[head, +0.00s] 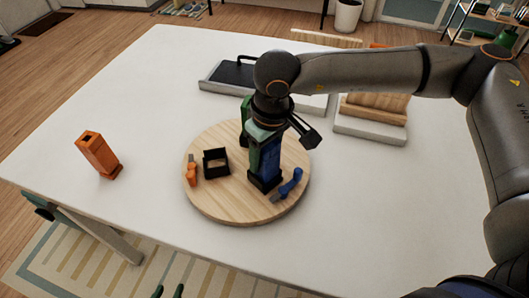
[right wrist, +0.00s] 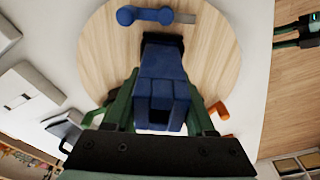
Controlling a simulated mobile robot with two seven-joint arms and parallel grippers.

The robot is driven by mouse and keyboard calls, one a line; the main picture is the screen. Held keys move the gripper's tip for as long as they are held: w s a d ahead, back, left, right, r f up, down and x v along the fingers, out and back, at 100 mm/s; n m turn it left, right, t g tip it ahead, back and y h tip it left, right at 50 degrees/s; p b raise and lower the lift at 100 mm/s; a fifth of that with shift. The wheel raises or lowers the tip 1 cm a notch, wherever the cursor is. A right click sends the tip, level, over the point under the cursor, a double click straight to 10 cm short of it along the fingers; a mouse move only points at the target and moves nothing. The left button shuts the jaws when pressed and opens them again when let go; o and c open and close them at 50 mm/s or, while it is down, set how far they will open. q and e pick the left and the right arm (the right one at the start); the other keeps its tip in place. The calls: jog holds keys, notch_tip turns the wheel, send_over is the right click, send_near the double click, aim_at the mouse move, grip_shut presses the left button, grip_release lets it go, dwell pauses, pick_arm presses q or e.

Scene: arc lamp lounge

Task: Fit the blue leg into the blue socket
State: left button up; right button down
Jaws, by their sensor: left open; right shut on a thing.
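The blue leg (head: 267,160) stands roughly upright over the black blue-marked socket (head: 262,184) on the round wooden board (head: 235,209). Its lower end meets the socket in the head view; I cannot tell how deep it sits. My right gripper (head: 264,135) is shut on the leg's upper part from above. In the right wrist view the blue leg (right wrist: 158,85) lies between its fingers, with the black socket (right wrist: 163,40) at its far end. A blue lever (head: 288,185) sits beside the socket. My left gripper (head: 168,291) is open and empty at the head view's bottom edge.
An orange leg (head: 98,155) stands on the white table left of the board. An empty black socket (head: 216,162) and orange lever (head: 191,174) are on the board. A dark green piece (head: 246,107) is partly hidden behind my gripper. A tray (head: 228,76) lies behind.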

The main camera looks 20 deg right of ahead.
jog(key=shift+f, duration=0.15)
jog(key=shift+c, duration=1.2)
grip_release()
jog(key=shift+r, duration=0.5)
jog(key=r, duration=0.3)
jog(key=s+r, duration=0.1)
jog(key=r, duration=0.3)
jog(key=r+b, duration=0.1)
jog(key=r, duration=0.3)
jog(key=shift+s+d+r, duration=0.15)
jog(key=shift+s+d, duration=0.05)
jog(key=shift+d, duration=0.05)
